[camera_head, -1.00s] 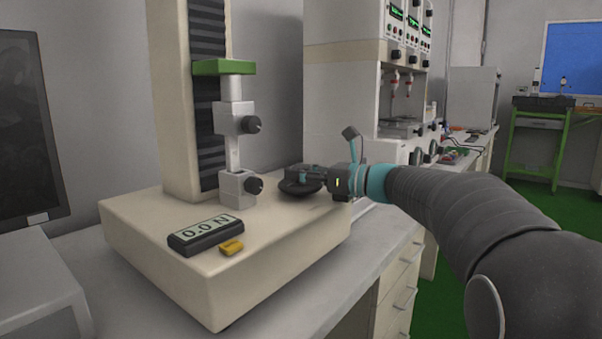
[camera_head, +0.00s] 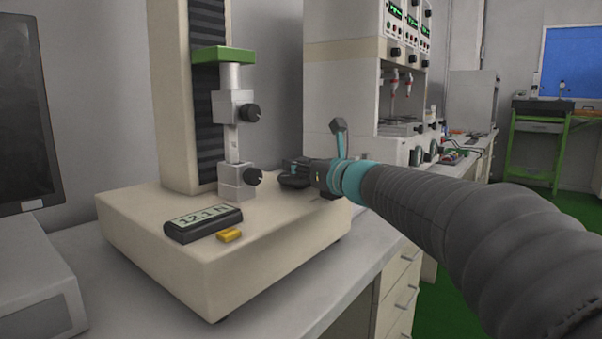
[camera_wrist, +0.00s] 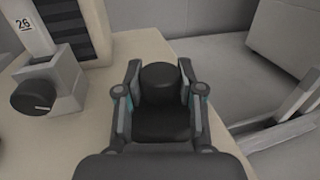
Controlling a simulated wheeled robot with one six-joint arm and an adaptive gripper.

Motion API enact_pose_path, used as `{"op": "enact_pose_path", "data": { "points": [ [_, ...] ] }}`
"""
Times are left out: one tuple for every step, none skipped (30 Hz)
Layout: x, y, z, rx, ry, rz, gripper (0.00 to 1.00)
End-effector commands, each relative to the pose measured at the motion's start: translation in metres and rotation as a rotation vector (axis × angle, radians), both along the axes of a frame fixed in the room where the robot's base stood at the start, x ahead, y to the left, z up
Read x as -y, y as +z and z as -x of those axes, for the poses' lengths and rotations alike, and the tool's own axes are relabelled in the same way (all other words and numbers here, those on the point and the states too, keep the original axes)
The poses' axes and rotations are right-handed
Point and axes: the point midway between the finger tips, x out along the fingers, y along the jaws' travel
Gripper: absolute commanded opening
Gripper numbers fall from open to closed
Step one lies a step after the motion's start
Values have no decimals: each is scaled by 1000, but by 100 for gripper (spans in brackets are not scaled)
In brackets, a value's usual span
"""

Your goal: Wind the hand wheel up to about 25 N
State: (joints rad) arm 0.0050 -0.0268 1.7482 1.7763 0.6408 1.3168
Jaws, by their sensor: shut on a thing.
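The tensile tester (camera_head: 170,215) has a cream base, an upright column and a green crosshead (camera_head: 224,55). Its upper grip (camera_head: 234,110) and lower grip (camera_head: 236,181) have a pale specimen strip (camera_head: 232,144) between them. The force display (camera_head: 204,224) on the base reads about 12.1 N. The black hand wheel (camera_head: 292,180) sits on the base right of the grips, partly hidden by my gripper (camera_head: 300,172). In the wrist view my gripper (camera_wrist: 160,95) is shut on the wheel's black knob (camera_wrist: 160,80), with a finger on each side.
A monitor (camera_head: 28,115) stands at the left. A tall instrument cabinet (camera_head: 342,90) stands behind the wheel. The bench (camera_head: 300,285) is clear in front.

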Motion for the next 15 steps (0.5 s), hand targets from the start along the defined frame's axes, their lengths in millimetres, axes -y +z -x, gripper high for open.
{"op": "enact_pose_path", "data": {
  "points": [
    [-2, -3, 1, 0, -15, 0, 3],
    [-2, -3, 1, 1, -25, 1, 3],
    [-2, -2, 1, 1, -39, 1, 3],
    [-2, -2, 1, 1, -47, 1, 3],
    [-2, -2, 1, 0, -55, 1, 3],
    [-2, -2, 1, 1, -64, 1, 3],
    [-1, -1, 1, 0, -69, 1, 3],
    [-1, -1, 1, 0, -74, 1, 3],
    [-1, -1, 0, 0, -78, 1, 3],
    [-1, -1, 0, 0, -81, 1, 3],
    [-1, -1, 0, 0, -82, 1, 3],
    [-1, -1, 0, 0, -84, 1, 3],
    [-1, -1, 0, 0, -84, 1, 3],
    [-1, -1, 0, 0, -85, 1, 3],
    [-1, 0, 0, -1, -85, 1, 3]
  ]
}}
